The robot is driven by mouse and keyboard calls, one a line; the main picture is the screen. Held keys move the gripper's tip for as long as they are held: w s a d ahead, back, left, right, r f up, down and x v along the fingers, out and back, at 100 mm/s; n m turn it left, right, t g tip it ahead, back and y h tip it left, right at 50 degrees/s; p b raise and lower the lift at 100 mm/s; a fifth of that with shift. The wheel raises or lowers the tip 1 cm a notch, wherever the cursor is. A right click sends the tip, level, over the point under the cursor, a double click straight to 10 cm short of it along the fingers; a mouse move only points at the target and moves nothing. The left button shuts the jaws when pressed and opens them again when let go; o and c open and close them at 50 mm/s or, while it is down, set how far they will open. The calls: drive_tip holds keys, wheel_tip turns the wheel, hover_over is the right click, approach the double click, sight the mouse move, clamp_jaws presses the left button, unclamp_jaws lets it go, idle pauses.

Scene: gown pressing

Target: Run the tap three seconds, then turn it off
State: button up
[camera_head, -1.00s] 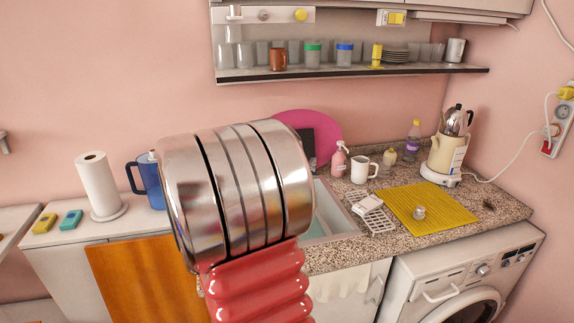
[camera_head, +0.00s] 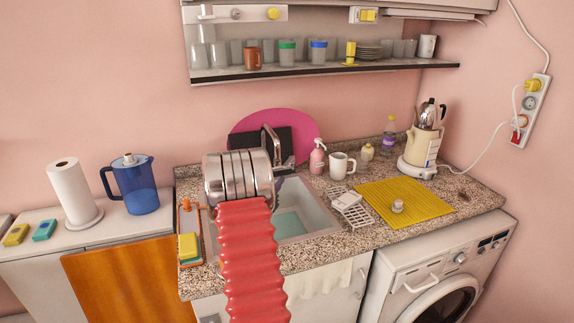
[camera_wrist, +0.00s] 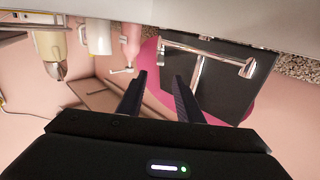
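The chrome tap (camera_head: 270,143) stands at the back of the sink (camera_head: 320,215), partly hidden by my arm's chrome wrist in the head view. The fingers are hidden in the head view. No water stream shows.
A dark panel (camera_wrist: 218,95) and a pink round tray (camera_head: 300,122) stand behind the tap. A pink soap bottle (camera_head: 317,158) and white mug (camera_head: 339,166) stand to the right. A sponge holder (camera_head: 188,220) is left of the sink. A shelf (camera_head: 330,71) hangs above.

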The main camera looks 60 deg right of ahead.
sight(284, 167)
drive_tip(key=shift+d, duration=0.1)
drive_tip(key=shift+w+d, duration=0.2)
drive_tip(key=shift+d, duration=2.05)
drive_tip(key=shift+w+d, duration=0.25)
drive_tip(key=shift+d, duration=2)
drive_tip(key=shift+w+d, duration=0.2)
drive_tip(key=shift+d, duration=2.05)
drive_tip(key=shift+c, duration=0.4)
clamp_jaws()
drive_tip(key=shift+d, duration=0.15)
drive_tip(key=shift+w, duration=0.1)
